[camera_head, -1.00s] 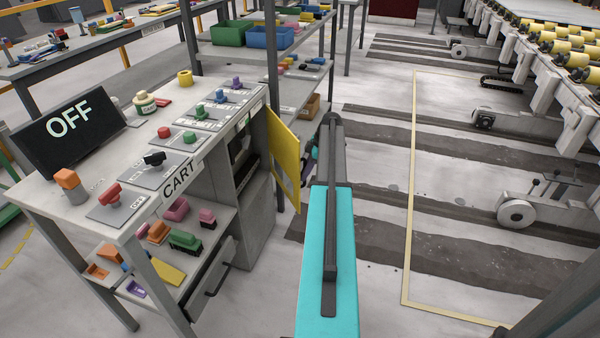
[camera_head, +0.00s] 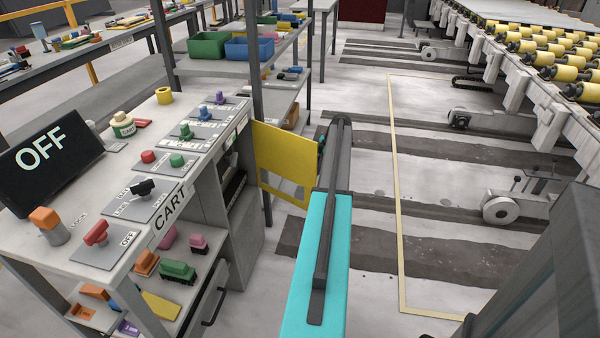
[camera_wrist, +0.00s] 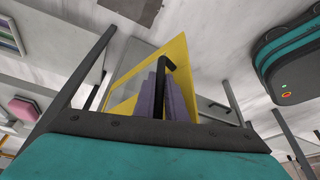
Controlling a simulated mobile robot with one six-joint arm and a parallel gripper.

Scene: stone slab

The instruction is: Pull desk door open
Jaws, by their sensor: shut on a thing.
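The desk door is a yellow panel (camera_head: 285,155) on the right side of the grey CART desk (camera_head: 205,195). It stands swung out from the desk, hinged edge by the desk's far corner, with a lower cut-out section. In the wrist view the yellow door (camera_wrist: 180,52) rises behind a black bar handle (camera_wrist: 167,64). My gripper (camera_wrist: 163,98), with purple ridged pads, is shut on this handle. In the head view the gripper itself is hidden behind my teal and dark arm, whose far end is beside the door's free edge.
The desk top carries an OFF screen (camera_head: 42,150), a red knob (camera_head: 96,233) and several other controls. A shelf with green (camera_head: 205,45) and blue (camera_head: 250,48) bins stands behind the door.

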